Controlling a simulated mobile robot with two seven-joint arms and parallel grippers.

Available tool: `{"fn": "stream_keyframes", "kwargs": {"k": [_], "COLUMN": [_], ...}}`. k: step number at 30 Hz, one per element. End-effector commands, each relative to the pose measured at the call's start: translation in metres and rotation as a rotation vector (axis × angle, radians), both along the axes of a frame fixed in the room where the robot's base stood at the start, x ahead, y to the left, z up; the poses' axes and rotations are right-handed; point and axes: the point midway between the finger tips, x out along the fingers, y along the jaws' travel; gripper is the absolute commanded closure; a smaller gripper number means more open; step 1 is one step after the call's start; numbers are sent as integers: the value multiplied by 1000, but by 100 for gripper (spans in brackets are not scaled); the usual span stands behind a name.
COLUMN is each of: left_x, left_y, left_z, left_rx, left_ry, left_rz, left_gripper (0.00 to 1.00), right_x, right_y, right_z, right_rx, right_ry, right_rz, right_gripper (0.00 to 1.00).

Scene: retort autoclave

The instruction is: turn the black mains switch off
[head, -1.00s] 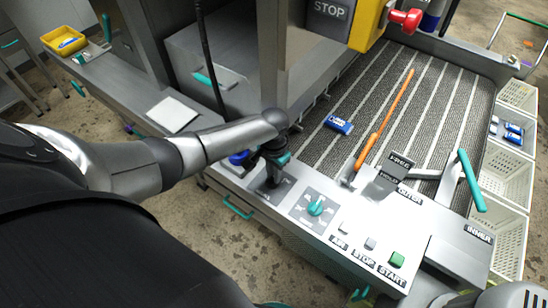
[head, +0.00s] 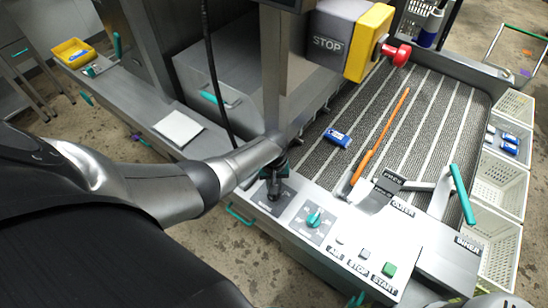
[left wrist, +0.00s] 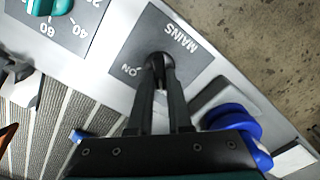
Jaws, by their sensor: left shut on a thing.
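The black mains switch (left wrist: 158,58) sits on a dark plate (left wrist: 140,42) marked MAINS and ON, seen in the left wrist view. My left gripper (left wrist: 160,75) has both fingers closed around the switch, and the fingertips hide most of it. In the head view, my left gripper (head: 273,184) comes down over the same plate (head: 262,198) at the panel's left end. The switch's exact position is hard to read behind the fingers.
A teal dial (head: 314,218) is right of the plate, then the AIR, STOP and green START (head: 389,269) buttons. A blue round part (left wrist: 232,120) is close beside my fingers. An orange rod (head: 380,136) and a blue item (head: 337,138) lie on the ribbed bed.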

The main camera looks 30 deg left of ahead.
Motion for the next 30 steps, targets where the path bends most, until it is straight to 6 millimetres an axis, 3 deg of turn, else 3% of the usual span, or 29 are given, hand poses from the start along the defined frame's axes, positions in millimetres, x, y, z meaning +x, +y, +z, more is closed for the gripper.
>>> {"fn": "stream_keyframes", "kwargs": {"k": [21,22,30], "left_x": [2,2,1], "left_y": [1,1,1], "left_z": [1,1,1], "left_rx": [2,2,1], "left_ry": [-5,-5,-3], "left_rz": [76,76,74], "left_gripper": [100,80,52], "right_x": [0,0,0], "right_y": [0,0,-1], "right_z": [4,4,4], "right_rx": [-1,-1,-1], "right_ry": [0,0,0], "right_rz": [0,0,0], "right_gripper": [50,50,50]}}
